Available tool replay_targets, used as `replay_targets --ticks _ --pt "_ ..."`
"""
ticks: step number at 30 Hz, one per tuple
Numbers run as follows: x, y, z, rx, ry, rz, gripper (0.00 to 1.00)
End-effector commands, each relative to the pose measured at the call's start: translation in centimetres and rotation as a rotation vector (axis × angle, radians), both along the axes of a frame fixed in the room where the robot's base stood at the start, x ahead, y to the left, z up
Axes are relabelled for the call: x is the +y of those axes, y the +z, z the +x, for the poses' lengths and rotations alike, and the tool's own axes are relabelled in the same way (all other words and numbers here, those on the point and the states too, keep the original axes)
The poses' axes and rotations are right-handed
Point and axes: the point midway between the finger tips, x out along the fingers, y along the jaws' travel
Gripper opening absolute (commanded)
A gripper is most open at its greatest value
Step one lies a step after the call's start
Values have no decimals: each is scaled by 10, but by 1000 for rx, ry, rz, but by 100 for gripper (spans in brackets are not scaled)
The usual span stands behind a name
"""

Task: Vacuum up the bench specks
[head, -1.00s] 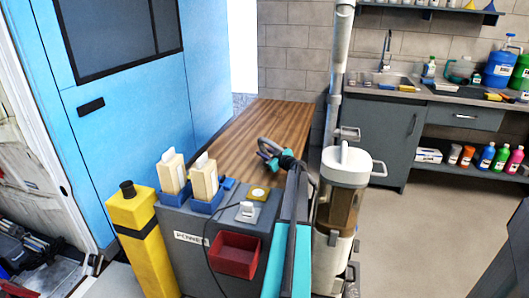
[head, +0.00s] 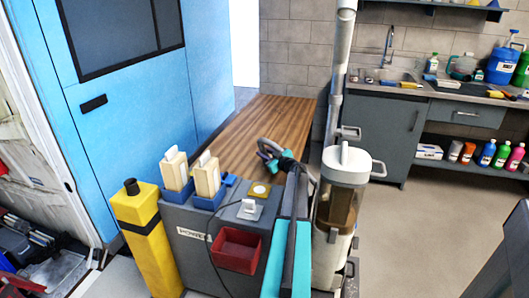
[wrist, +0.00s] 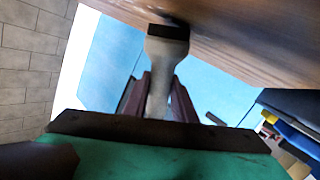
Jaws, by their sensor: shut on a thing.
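The wooden bench (head: 262,125) stands in the middle of the head view, against the blue panel. No specks can be made out on its top. In the wrist view, my gripper (wrist: 157,95) is shut on a pale grey nozzle (wrist: 160,65) with a wide, dark-edged mouth. The mouth is close to the bench's brown wood (wrist: 245,30), with a dark patch beside it; I cannot tell if they touch. The head view shows my gripper (head: 268,160) small at the bench's near end, with the nozzle not clear there. The vacuum canister (head: 345,165) stands upright to the right.
A grey caddy (head: 190,245) with two cream bottles and a red bin (head: 237,248) stands in front of the bench. A yellow post (head: 137,230) is at its left. A sink counter (head: 440,92) with bottles lies at the back right.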

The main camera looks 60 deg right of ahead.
Motion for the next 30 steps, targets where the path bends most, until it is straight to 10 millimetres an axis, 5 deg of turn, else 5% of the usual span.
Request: replay_targets --ticks 30 --pt "32 0 -10 2 1 1 2"
